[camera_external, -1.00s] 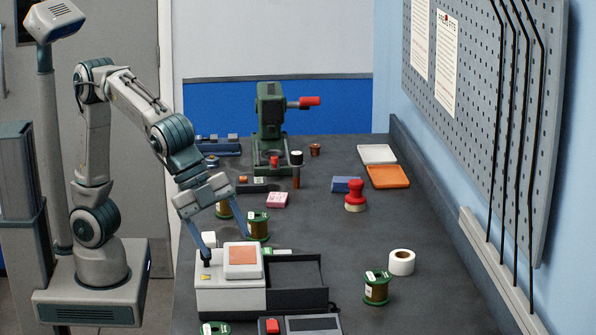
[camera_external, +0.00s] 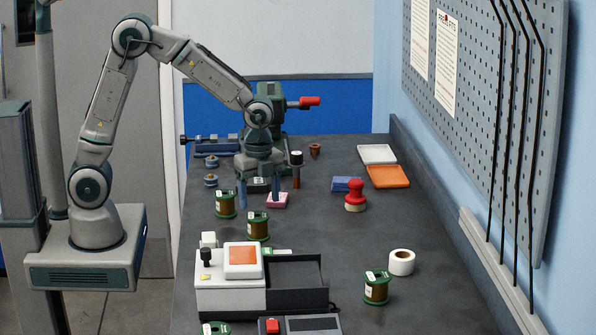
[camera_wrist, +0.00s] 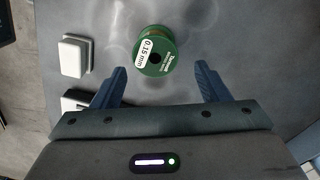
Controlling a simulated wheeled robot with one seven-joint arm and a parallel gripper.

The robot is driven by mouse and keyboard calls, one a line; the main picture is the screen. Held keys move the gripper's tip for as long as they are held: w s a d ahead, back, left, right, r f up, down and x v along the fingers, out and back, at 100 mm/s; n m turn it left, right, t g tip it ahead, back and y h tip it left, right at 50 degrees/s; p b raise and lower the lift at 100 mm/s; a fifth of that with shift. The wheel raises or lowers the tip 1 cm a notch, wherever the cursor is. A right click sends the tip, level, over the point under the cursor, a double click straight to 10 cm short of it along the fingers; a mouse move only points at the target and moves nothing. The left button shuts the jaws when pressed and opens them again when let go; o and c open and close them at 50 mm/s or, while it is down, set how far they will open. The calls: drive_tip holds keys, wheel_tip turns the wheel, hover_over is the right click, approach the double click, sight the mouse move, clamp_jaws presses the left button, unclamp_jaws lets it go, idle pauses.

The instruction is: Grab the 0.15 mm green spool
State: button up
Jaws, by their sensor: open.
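In the wrist view, a green spool (camera_wrist: 155,50) shows its top flange with a white label reading "0.15 mm". It lies ahead of my gripper (camera_wrist: 159,85), between the lines of the two blue fingers and apart from both. In the external view, my gripper (camera_external: 259,195) points down over the bench, open and empty. Similar green spools stand upright at the left (camera_external: 225,204), near the middle (camera_external: 258,227), at the right (camera_external: 376,288) and at the front edge (camera_external: 215,328). Their labels are too small to read there, so I cannot tell which one the wrist view shows.
A boxy machine with an orange pad (camera_external: 243,255) stands in front, with a white block (camera_external: 208,240) behind it. A pink block (camera_external: 277,201) lies beside my gripper. A green press (camera_external: 270,115) stands behind. A white roll (camera_external: 401,262) is at the right.

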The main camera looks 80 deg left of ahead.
sight(258, 215)
drive_tip(key=f, duration=0.5)
drive_tip(key=f+p, duration=0.1)
drive_tip(key=f, duration=0.1)
drive_tip(key=shift+s+f, duration=0.15)
drive_tip(key=shift+s, duration=0.15)
drive_tip(key=c, duration=1.3)
drive_tip(key=shift+o, duration=0.2)
